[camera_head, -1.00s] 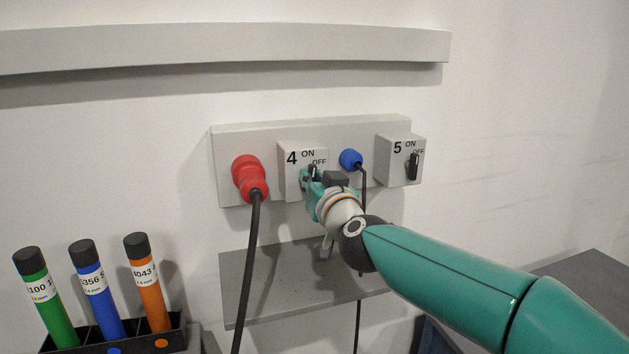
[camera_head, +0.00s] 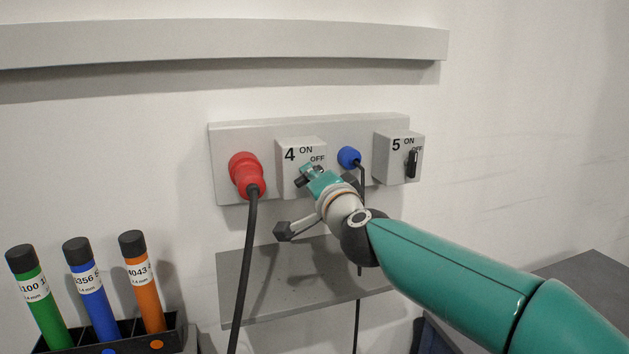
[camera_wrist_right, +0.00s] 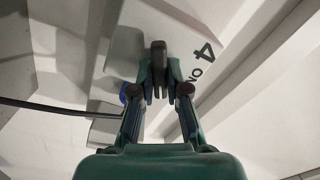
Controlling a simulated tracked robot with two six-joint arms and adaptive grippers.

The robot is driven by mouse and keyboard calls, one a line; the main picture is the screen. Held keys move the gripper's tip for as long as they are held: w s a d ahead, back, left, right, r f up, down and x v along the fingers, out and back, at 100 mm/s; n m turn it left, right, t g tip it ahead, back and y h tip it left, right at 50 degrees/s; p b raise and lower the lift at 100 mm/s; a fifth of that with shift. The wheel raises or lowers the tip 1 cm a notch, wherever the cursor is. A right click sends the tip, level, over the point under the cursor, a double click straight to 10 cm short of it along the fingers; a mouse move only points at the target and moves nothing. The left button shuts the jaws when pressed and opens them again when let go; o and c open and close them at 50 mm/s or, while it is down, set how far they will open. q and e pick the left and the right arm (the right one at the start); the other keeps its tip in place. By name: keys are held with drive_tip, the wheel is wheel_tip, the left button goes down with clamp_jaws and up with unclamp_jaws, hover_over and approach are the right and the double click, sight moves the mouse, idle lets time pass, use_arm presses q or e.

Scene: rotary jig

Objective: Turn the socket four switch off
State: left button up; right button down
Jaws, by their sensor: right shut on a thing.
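The socket four box (camera_head: 291,182) carries the label "4" with ON and OFF marks and is fixed on the wall panel. My right gripper (camera_head: 308,178) is at the front of this box, shut on its black switch knob. In the right wrist view the knob (camera_wrist_right: 158,62) stands between the two fingertips of my right gripper (camera_wrist_right: 159,90), with the "4" and ON marks to its right. In the head view the fingers mostly cover the knob, so I cannot tell which mark it points to. My left gripper is not in view.
A red plug (camera_head: 245,172) with a dark cable is left of the box. A blue plug (camera_head: 349,157) is close on its right. The socket five box (camera_head: 390,165) with its black knob (camera_head: 412,164) is farther right. A grey shelf (camera_head: 235,290) is below.

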drive_tip(key=m, duration=0.2)
drive_tip(key=m+b, duration=0.1)
drive_tip(key=m, duration=0.2)
drive_tip(key=shift+w+d+f+m, duration=0.1)
drive_tip(key=shift+d+f+m, duration=0.15)
drive_tip(key=shift+m, duration=0.15)
drive_tip(key=shift+a+f, duration=0.1)
drive_tip(key=c, duration=1.2)
unclamp_jaws()
drive_tip(key=shift+o, duration=0.2)
drive_tip(key=v, duration=1.2)
